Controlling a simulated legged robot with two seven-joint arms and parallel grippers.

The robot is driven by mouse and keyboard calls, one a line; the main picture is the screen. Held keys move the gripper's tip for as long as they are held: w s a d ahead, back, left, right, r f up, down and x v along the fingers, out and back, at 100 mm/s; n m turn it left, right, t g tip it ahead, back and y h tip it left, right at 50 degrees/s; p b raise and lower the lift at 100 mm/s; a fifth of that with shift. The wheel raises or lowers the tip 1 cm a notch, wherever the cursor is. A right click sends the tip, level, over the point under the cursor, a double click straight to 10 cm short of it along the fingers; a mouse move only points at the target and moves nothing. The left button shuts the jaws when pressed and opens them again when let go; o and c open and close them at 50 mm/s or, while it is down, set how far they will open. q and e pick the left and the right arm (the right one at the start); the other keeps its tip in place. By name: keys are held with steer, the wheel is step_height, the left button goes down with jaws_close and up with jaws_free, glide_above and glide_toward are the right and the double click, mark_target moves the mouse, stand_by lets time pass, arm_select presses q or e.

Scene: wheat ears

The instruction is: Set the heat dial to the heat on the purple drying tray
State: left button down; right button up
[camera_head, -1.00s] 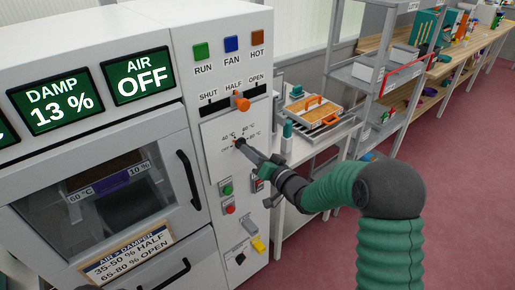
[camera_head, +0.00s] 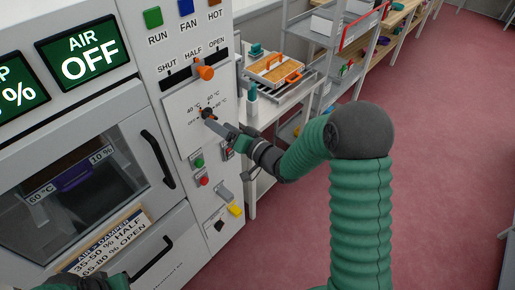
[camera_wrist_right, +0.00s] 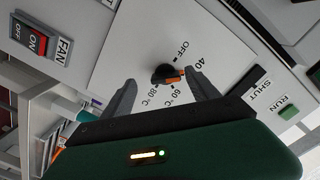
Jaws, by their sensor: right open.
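The heat dial (camera_head: 208,114) is a dark knob on a light panel marked OFF, 40, 60 and 80 °C. In the wrist view the dial (camera_wrist_right: 163,73) has an orange pointer on the side of the 40 and 60 marks; its exact setting is hard to tell. My right gripper (camera_head: 214,125) is at the dial. In the wrist view its open fingers (camera_wrist_right: 160,82) stand either side of the dial, with no clear contact. The purple drying tray (camera_head: 75,178) sits behind the cabinet window, labelled 60 °C and 10 %. Part of my left gripper (camera_head: 98,281) shows at the bottom left.
The orange damper knob (camera_head: 205,73) sits above the dial, about under HALF. A side table (camera_head: 272,105) holds an orange-handled tray (camera_head: 276,68). The floor at right is clear.

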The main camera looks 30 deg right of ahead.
arm_select(q)
steer(key=shift+s+d+r+p, duration=0.15)
steer(key=shift+s+r+p, duration=0.1)
steer(key=shift+r+p, duration=0.2)
steer(key=shift+s+d+r+p, duration=0.15)
steer(key=shift+s+r+p, duration=0.15)
steer(key=shift+r, duration=0.25)
arm_select(e)
steer(key=v, duration=1.5)
steer(key=shift+s+d, duration=0.2)
steer(key=shift+d, duration=0.1)
arm_select(q)
steer(key=shift+r, duration=0.15)
